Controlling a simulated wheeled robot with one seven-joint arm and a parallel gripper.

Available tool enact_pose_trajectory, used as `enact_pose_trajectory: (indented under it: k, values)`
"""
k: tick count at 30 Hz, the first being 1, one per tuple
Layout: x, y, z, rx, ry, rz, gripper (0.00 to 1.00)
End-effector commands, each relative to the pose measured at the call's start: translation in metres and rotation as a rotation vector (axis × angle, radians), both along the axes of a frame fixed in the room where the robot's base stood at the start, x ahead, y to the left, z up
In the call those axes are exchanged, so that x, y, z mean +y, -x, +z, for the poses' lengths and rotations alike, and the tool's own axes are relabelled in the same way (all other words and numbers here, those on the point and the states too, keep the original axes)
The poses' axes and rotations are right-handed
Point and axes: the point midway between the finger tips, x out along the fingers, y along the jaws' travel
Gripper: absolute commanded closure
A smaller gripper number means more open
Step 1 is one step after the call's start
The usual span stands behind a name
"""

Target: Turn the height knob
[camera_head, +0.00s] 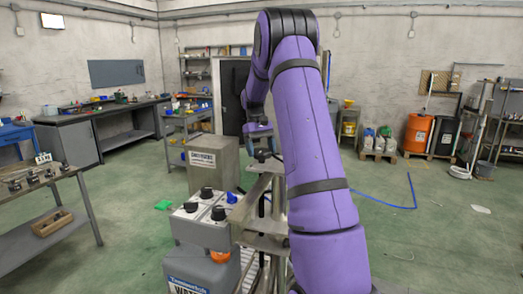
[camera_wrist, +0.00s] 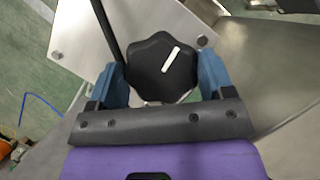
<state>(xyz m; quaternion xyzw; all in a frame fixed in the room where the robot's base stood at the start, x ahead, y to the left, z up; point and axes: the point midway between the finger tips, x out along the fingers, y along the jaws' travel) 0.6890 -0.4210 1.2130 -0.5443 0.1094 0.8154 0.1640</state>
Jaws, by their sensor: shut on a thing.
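A black lobed knob with a white pointer line (camera_wrist: 158,64) fills the middle of the wrist view, on a grey metal plate (camera_wrist: 85,30). The white line slants up to the right. My gripper (camera_wrist: 162,82) has a blue finger on each side of the knob and is shut on it. In the head view my gripper (camera_head: 262,140) is at the metal stand (camera_head: 265,185), partly behind my purple arm. The knob itself is hard to make out there.
A control box with black knobs and a blue knob (camera_head: 205,228) stands left of the stand. Behind it is a grey metal cabinet (camera_head: 212,160). A workbench with a wooden tray (camera_head: 52,222) is at the left. The green floor at the right is mostly clear.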

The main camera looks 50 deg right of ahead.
Motion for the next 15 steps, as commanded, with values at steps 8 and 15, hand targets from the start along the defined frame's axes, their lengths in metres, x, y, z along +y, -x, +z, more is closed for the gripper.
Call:
enact_pose_trajectory:
  k: [8,15]
  values:
    - [0.0011,-0.0003,0.0005,-0.001,0.001,0.262,0.49]
    - [0.0016,-0.0005,0.0004,-0.001,0.002,0.490,0.49]
